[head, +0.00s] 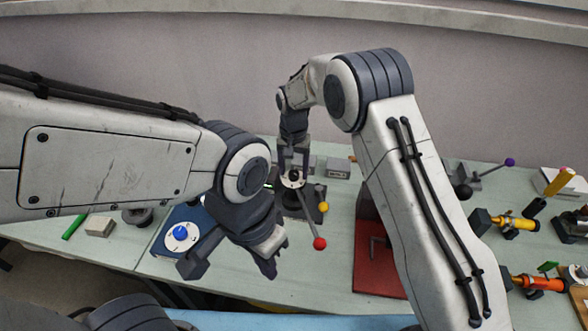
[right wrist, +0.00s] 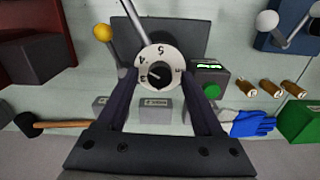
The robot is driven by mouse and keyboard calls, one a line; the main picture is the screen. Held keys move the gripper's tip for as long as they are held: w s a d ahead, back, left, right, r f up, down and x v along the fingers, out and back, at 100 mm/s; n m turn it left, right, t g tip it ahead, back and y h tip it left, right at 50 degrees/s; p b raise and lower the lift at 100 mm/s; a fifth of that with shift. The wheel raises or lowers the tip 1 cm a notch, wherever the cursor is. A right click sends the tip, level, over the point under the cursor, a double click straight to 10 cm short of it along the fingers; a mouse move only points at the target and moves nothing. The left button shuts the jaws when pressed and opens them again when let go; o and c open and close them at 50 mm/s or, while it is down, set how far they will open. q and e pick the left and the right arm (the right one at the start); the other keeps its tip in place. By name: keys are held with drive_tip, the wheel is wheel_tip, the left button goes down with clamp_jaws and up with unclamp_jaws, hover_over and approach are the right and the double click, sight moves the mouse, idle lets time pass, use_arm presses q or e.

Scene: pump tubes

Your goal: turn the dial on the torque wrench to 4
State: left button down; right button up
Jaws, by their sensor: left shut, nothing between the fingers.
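The torque wrench's white dial (head: 293,178) is in the middle of the head view; a metal rod runs from it to a red ball (head: 319,243). In the right wrist view the dial (right wrist: 160,58) faces me, with black figures around its rim and a dark centre with a pointer mark. My right gripper (right wrist: 160,77) has one finger on each side of the dial, very close to its edge; I cannot tell whether they touch it. My left gripper (head: 268,264) is shut and empty, in front and left of the wrench.
A blue box with a blue knob (head: 180,232) is at left. A yellow ball (head: 323,206) stands beside the wrench. A red base (head: 378,265) lies right of it. Yellow and orange tools (head: 515,223) stand at far right. A black-headed hammer (right wrist: 35,125) shows in the wrist view.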

sight(294, 173)
wheel_tip(294, 173, up, 10)
drive_tip(key=b, duration=0.2)
drive_tip(key=shift+r+b, duration=0.25)
drive_tip(key=shift+b, duration=0.05)
idle(0.4)
drive_tip(key=s+a+r+n, duration=0.1)
drive_tip(key=s+r+n, duration=0.25)
drive_tip(key=s, duration=0.55)
drive_tip(key=s+d+f+n, duration=0.1)
drive_tip(key=s+d+n, duration=0.2)
drive_tip(key=s, duration=1)
drive_tip(key=s+d+f+n+y, duration=0.1)
drive_tip(key=s+d+n, duration=0.2)
drive_tip(key=s, duration=1)
drive_tip(key=shift+d, duration=0.6)
